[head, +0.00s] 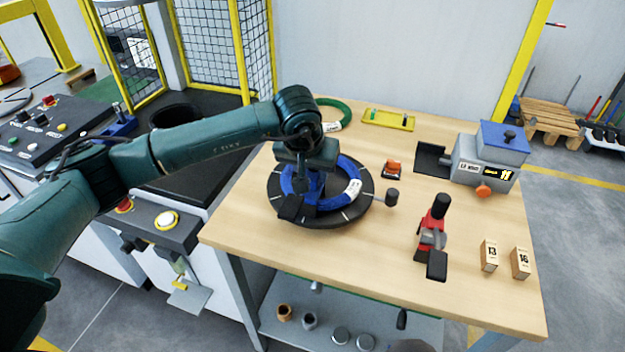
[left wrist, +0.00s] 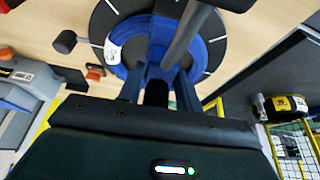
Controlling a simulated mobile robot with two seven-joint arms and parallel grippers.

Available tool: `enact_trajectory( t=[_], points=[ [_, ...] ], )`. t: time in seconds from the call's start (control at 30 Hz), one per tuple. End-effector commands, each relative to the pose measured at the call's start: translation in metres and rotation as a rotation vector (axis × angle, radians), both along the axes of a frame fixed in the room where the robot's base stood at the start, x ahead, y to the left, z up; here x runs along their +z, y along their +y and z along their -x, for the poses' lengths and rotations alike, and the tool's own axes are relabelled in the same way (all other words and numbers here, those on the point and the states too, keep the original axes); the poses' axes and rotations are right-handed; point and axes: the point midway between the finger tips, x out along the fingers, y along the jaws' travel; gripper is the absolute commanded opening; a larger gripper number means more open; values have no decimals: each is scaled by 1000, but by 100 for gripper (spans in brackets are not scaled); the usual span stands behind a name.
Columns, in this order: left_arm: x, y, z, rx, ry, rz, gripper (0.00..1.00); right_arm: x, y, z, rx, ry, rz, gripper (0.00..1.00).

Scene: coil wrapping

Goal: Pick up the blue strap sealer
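The blue strap sealer (head: 301,197) is over the dark turntable, in front of the blue coil's inner edge, with its black foot toward the lower left. In the left wrist view its blue body (left wrist: 172,50) and long grey handle show just beyond the fingers. My left gripper (head: 303,177) points down at the sealer; in the left wrist view its fingers (left wrist: 157,88) stand on both sides of a dark part of the tool and appear shut on it. The wrist hides the upper part of the tool in the head view. My right gripper is not in view.
The blue coil (head: 349,183) lies on the turntable (head: 342,221). A red tool (head: 434,228), small orange piece (head: 393,168), grey-blue machine (head: 487,160) and blocks (head: 489,256) stand to the right. A green ring (head: 333,115) and yellow tray (head: 388,120) lie behind.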

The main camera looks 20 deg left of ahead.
Motion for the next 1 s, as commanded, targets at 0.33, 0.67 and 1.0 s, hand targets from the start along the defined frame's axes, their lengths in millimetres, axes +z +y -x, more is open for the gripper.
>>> enact_trajectory(
  t=[0.33,0.67,1.0],
  points=[
    [0,0,0,0,0,0,6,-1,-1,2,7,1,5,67],
    [2,0,-1,1,-5,1,0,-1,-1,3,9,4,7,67],
    [32,0,-2,0,-11,1,0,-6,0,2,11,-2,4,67]
  ],
)
